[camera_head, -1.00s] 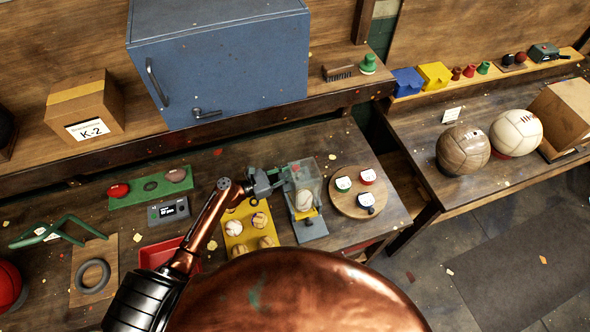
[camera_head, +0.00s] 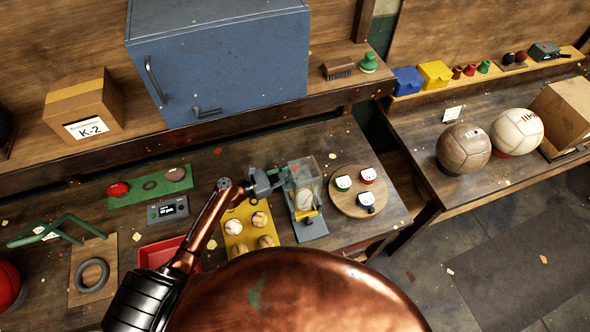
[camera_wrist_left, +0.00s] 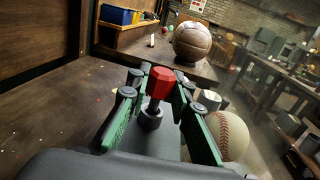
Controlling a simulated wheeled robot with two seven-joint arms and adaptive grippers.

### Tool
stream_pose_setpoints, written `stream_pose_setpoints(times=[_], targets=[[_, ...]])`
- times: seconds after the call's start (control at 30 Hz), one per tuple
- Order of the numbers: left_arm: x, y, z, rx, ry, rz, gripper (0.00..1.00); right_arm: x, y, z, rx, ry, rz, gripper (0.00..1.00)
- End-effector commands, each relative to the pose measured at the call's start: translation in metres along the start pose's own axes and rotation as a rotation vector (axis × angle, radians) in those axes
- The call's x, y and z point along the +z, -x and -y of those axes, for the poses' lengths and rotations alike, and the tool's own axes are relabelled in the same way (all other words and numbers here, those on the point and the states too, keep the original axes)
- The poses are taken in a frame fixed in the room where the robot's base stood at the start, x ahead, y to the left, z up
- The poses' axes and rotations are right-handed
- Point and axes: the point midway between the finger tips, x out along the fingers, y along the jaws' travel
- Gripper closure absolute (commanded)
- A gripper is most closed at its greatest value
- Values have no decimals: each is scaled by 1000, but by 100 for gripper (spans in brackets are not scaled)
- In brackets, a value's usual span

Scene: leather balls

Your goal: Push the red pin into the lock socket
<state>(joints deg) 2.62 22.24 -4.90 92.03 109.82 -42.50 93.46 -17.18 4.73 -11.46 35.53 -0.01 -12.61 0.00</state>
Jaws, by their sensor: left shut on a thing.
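The red pin (camera_wrist_left: 161,82) stands between the green fingers of my left gripper (camera_wrist_left: 158,88) in the left wrist view. Its dark stem runs down to a round metal collar (camera_wrist_left: 150,119), which looks like the lock socket; I cannot tell how deep the stem sits. My left gripper is shut on the pin. In the head view my left gripper (camera_head: 277,178) reaches from the left to the side of a clear box (camera_head: 304,172) holding a pale ball (camera_head: 304,199). The pin is not clear there. My right gripper is not in view.
A yellow tray (camera_head: 238,212) with several balls lies left of the clear box. A round wooden board (camera_head: 345,207) with three small cups is to its right. A blue cabinet (camera_head: 220,60) stands behind. A red tray (camera_head: 160,253) lies near my left arm.

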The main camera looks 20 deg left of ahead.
Motion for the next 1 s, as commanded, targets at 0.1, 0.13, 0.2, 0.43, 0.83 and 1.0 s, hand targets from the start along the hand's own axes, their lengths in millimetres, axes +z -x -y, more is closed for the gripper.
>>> stream_pose_setpoints(times=[0.1,0.13,0.2,0.43,0.83,1.0], targets=[[-3,0,0,0,0,0,100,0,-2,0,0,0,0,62],[-3,0,0,0,0,0,100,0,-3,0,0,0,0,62],[-4,0,0,0,0,0,100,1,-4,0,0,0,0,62],[-9,0,0,0,0,0,100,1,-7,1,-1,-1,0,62],[-8,0,1,-2,1,0,60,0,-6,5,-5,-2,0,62],[-8,0,2,-4,2,0,60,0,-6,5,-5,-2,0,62]])
